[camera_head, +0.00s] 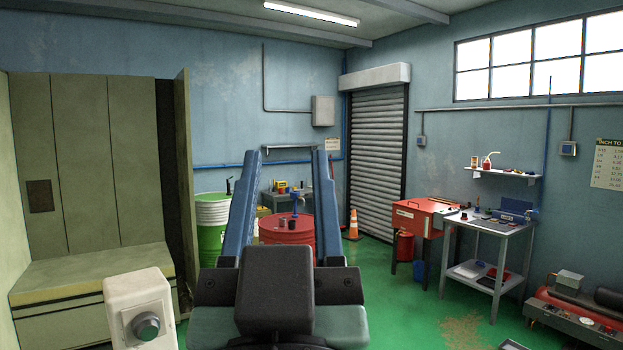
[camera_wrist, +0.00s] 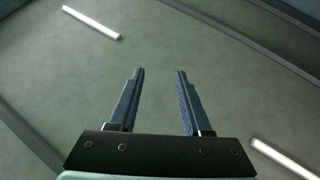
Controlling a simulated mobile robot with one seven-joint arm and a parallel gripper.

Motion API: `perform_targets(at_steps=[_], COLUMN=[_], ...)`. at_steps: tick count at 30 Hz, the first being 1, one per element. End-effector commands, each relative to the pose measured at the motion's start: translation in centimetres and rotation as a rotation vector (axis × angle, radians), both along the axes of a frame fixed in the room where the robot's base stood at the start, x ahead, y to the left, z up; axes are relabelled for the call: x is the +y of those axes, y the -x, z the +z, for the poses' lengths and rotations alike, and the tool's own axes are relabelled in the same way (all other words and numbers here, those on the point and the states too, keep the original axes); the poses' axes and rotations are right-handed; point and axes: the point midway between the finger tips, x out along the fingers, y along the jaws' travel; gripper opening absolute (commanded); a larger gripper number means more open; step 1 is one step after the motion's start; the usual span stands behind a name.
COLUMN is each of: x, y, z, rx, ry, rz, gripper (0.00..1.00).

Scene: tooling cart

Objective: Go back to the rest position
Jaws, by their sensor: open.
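My gripper (camera_head: 286,158) stands upright in the middle of the head view, with its two blue fingers pointing up. The fingers are wide apart with nothing between them. In the wrist view my gripper (camera_wrist: 159,73) is also open and empty, against the ceiling with its light tubes. It appears well in front of the red drum (camera_head: 287,230), which shows between and below the fingers. Part of the drum is hidden by my arm.
A tooling cart (camera_head: 508,236) with small items stands at the right, beside a red cabinet (camera_head: 420,217). A green drum (camera_head: 212,222) and an olive cabinet (camera_head: 85,180) are at the left. An orange cone (camera_head: 353,225) stands by the shutter. Green floor is open at right of centre.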

Motion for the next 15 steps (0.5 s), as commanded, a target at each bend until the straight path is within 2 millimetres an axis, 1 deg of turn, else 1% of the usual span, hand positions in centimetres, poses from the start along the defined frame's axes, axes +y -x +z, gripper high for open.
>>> perform_targets(at_steps=[1,3,5,8,15], x=[-0.9,-1.7,-2.0,-2.2,-2.2], y=[1.5,3.2,4.0,4.5,4.4], z=[1.9,3.6,4.4,4.9,4.8], rx=[-0.072,-0.144,-0.179,-0.202,-0.198], ry=[-0.001,0.000,0.000,0.001,0.000], rz=[-0.023,-0.042,-0.052,-0.058,-0.056], gripper=[0.49,0.49,0.49,0.49,0.49])
